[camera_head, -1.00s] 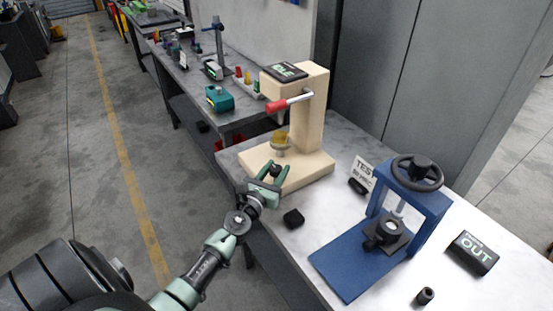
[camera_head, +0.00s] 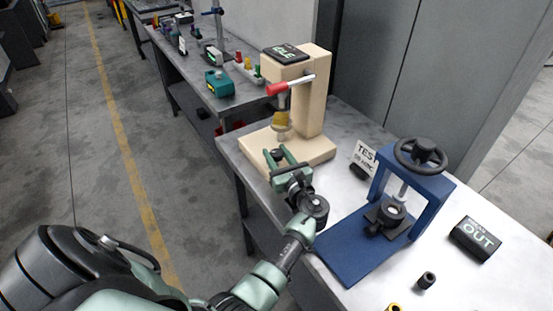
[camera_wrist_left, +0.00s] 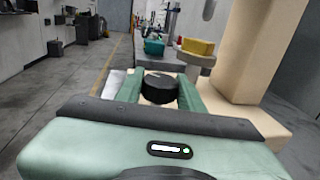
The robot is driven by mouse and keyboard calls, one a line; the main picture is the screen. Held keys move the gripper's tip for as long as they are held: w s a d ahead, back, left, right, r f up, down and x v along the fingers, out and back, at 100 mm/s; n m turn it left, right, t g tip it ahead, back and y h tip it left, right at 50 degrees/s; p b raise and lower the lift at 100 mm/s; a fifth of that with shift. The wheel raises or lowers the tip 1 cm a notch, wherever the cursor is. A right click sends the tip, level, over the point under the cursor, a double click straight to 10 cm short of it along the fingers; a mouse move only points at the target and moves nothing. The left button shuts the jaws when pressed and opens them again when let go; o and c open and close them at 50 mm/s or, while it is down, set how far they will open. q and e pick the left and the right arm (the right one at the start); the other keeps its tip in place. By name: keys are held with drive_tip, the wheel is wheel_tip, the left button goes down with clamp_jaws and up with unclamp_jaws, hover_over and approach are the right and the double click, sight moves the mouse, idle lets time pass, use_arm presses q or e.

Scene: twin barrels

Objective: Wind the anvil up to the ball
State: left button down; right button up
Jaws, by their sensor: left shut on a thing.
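The cream tester (camera_head: 312,110) stands on the bench, with a red-handled lever (camera_head: 278,88) on its front. Its grey tip, where the ball would sit (camera_wrist_left: 209,10), points down; the ball itself is too small to make out. Below it, a yellow piece (camera_head: 281,119) rests on the round grey anvil (camera_head: 281,132). In the left wrist view, a gap shows between the tip and the yellow piece (camera_wrist_left: 198,46). My left gripper (camera_head: 278,156) is shut on a round black knob (camera_wrist_left: 160,90) low at the tester's front, one green finger on each side. My right gripper is not in view.
A blue press (camera_head: 415,215) with a black handwheel stands to the right, beside a TEST card (camera_head: 364,156) and a black OUT block (camera_head: 475,238). A small black cylinder (camera_head: 427,281) stands near the front. Another bench (camera_head: 190,88) with tools lies behind.

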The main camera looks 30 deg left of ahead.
use_arm(q)
drive_tip(key=shift+n+g+y+b, duration=0.5)
drive_tip(key=shift+n+g, duration=0.1)
drive_tip(key=shift+g, duration=0.3)
drive_tip(key=shift+r, duration=0.1)
drive_tip(key=c, duration=0.9)
unclamp_jaws()
